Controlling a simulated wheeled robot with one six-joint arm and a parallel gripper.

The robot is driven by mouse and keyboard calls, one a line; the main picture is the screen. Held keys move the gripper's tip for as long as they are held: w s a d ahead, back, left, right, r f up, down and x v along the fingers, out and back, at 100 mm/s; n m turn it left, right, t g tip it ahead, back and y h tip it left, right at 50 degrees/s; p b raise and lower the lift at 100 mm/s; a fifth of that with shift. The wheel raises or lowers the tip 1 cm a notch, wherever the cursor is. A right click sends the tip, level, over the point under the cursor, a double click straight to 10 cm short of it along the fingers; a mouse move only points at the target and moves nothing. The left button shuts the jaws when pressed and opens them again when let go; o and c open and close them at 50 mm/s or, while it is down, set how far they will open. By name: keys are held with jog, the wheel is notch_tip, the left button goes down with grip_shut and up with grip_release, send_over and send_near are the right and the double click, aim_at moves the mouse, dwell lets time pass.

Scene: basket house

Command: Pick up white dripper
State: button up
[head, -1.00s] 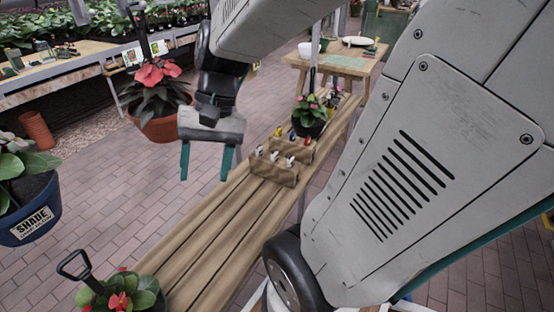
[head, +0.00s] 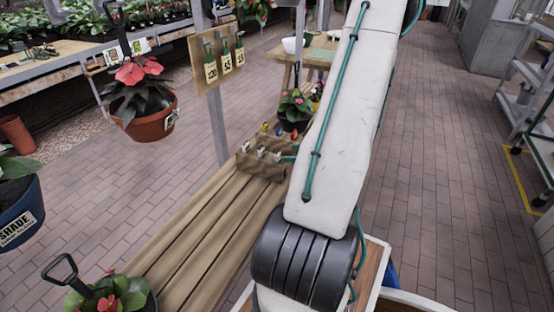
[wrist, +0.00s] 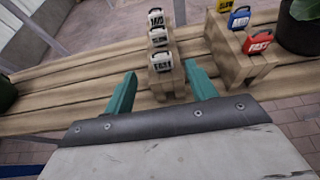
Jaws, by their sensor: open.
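Three white drippers stand in a row on a wooden block (wrist: 166,84) on the slatted bench. In the wrist view the nearest white dripper (wrist: 163,61) lies between the fingertips in the picture, with the middle one (wrist: 158,38) and the far one (wrist: 156,18) beyond. The same row shows in the head view, where one white dripper (head: 262,151) is in the middle. My gripper (wrist: 160,69) is open, its teal fingers either side of the block's near end in the picture. I see no contact. In the head view my arm hides most of the gripper.
A second wooden block (wrist: 235,65) to the right holds yellow, blue (wrist: 239,17) and red (wrist: 259,41) drippers. A potted plant (head: 295,108) stands beyond. The slatted bench (head: 200,225) is bare towards the front, up to another plant (head: 110,292).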

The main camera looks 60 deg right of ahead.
aim_at(279, 154)
jog(key=x, duration=0.7)
jog(key=shift+w+f, duration=0.2)
jog(key=shift+f, duration=0.05)
jog(key=shift+d, duration=0.1)
jog(key=c, duration=0.9)
